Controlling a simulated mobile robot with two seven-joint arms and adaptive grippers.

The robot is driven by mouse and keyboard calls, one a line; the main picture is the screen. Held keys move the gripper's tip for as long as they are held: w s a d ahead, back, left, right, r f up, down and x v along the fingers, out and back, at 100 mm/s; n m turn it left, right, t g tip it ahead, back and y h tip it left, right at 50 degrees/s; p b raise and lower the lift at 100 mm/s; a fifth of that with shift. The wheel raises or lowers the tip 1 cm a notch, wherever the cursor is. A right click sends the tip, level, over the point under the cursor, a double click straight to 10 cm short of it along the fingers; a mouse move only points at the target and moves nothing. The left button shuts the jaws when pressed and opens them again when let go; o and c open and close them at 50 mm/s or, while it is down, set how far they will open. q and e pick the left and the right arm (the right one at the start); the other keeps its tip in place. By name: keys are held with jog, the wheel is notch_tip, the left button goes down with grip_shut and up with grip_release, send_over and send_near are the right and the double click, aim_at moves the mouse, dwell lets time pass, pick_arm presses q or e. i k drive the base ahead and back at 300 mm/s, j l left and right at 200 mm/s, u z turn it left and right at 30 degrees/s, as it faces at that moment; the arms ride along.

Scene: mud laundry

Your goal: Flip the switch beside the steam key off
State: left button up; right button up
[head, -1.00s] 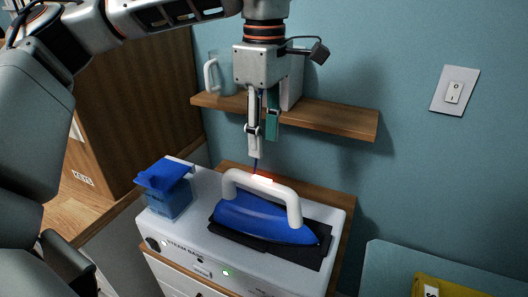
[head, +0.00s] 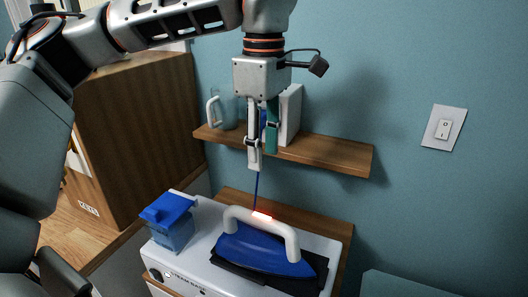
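The steam base (head: 205,225) is a white unit with lettering and a dark round knob (head: 168,275) on its front, cut off by the lower edge. A blue iron (head: 262,252) with a white handle sits on its dark rest. A small red-lit key (head: 262,216) glows on the handle. A white rocker switch (head: 444,129) is on the wall at right, apart from the iron. My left gripper (head: 262,160) points down, above the iron and in front of the shelf. Its fingers look apart, with nothing clearly held. My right gripper is not in view.
A wooden shelf (head: 330,151) behind the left gripper holds a clear jug (head: 226,110) and a white box (head: 291,112). A blue container (head: 172,222) stands at the base's left end. A thin blue line (head: 256,192) runs between gripper and handle. The right wall around the switch is clear.

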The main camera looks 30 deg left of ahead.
aim_at(157, 276)
jog(key=k, duration=1)
